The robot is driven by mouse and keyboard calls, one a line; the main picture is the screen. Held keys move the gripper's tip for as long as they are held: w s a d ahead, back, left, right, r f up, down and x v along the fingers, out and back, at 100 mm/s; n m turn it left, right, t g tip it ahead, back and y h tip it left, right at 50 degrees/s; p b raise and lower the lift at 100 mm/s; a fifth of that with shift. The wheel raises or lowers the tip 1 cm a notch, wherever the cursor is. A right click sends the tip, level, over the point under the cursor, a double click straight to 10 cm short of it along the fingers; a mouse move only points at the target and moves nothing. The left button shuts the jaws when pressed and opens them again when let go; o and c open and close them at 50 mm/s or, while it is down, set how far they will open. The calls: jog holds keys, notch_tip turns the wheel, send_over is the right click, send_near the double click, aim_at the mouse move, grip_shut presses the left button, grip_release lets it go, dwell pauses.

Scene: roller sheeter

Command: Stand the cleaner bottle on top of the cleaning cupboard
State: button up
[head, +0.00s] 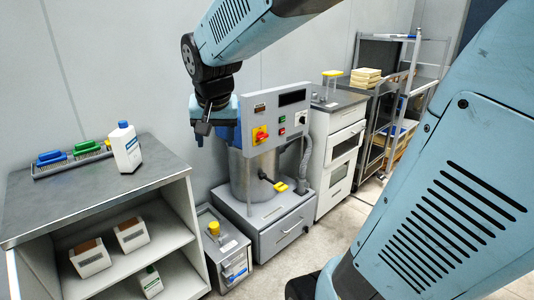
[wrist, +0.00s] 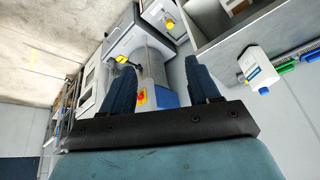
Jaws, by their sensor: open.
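The cleaner bottle (head: 126,148), white with a blue cap and a label, stands upright on the grey top of the open-fronted cupboard (head: 95,190), near the back edge. The wrist view shows the bottle (wrist: 257,68) to the right of the fingers, apart from them. My gripper (head: 207,125) is up in front of the machine, to the right of the bottle. In the wrist view my gripper (wrist: 158,68) has its two blue fingers spread with nothing held between them. The fingertips are partly hidden in the head view.
A rack with blue, green and yellow brushes (head: 75,157) lies along the cupboard's back edge. White boxes (head: 90,257) and another white bottle (head: 150,281) sit inside. The machine with its control panel (head: 277,117) stands to the right. The front of the cupboard top is clear.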

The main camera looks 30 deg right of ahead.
jog(key=s+d+n, duration=0.1)
jog(key=s+d, duration=0.2)
jog(key=s, duration=0.4)
jog(key=s+d+n, duration=0.2)
jog(key=s+d, duration=0.2)
jog(key=s, duration=0.3)
jog(key=shift+r+n+t+y, duration=0.25)
jog(key=shift+n+t+y, duration=0.05)
jog(key=shift+t+y, duration=0.1)
jog(key=shift+s+a, duration=0.1)
jog(key=shift+c, duration=0.4)
